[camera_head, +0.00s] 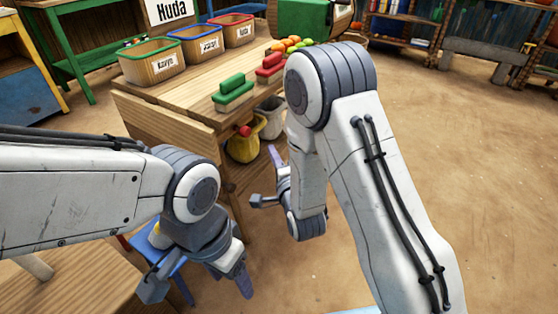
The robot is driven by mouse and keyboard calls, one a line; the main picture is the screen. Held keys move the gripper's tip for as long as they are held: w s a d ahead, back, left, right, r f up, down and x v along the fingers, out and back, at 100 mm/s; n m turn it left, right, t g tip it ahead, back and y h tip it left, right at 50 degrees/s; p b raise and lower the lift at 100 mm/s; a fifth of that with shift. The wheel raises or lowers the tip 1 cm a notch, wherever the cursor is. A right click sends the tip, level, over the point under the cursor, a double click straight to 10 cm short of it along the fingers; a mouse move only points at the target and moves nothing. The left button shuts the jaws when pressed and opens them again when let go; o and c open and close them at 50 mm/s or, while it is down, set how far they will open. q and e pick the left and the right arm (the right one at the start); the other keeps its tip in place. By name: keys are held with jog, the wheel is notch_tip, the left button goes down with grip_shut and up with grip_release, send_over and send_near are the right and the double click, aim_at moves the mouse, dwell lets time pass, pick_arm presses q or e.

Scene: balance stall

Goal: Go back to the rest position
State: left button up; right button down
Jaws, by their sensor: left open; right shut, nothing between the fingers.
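My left arm comes in from the left, and my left gripper (198,284) hangs low with its fingers spread wide. It is open and empty, in front of the wooden table's near left side. My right arm crosses the middle of the view and bends down. My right gripper (268,188) is low beside the table's right side, partly hidden behind its own wrist. It is shut with no object seen in it.
The wooden table (175,122) bears bins with green (150,66), blue (201,47) and red (238,32) rims. Green (232,88) and red (270,64) blocks stand near its edge. A yellow jug (243,148) is below. Open floor (470,160) lies right.

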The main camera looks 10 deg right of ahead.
jog(key=s+a+n+g+p, duration=0.2)
jog(key=s+a+n+g, duration=0.5)
jog(key=s+n+g, duration=0.45)
jog(key=s+d+r+n+g+h, duration=0.1)
jog(key=s+d+r+n+g, duration=0.3)
jog(key=s, duration=0.6)
jog(key=s+d+r+n+g+h, duration=0.1)
jog(key=s+d+r+n, duration=0.1)
jog(key=s+n, duration=0.7)
notch_tip(320, 180, up, 32)
jog(key=s+m+p, duration=0.1)
jog(key=s+p, duration=0.1)
jog(key=p, duration=3)
jog(key=shift+s+f+m+g, duration=0.15)
jog(key=shift+f+m+g, duration=0.1)
jog(key=shift+m+g, duration=0.1)
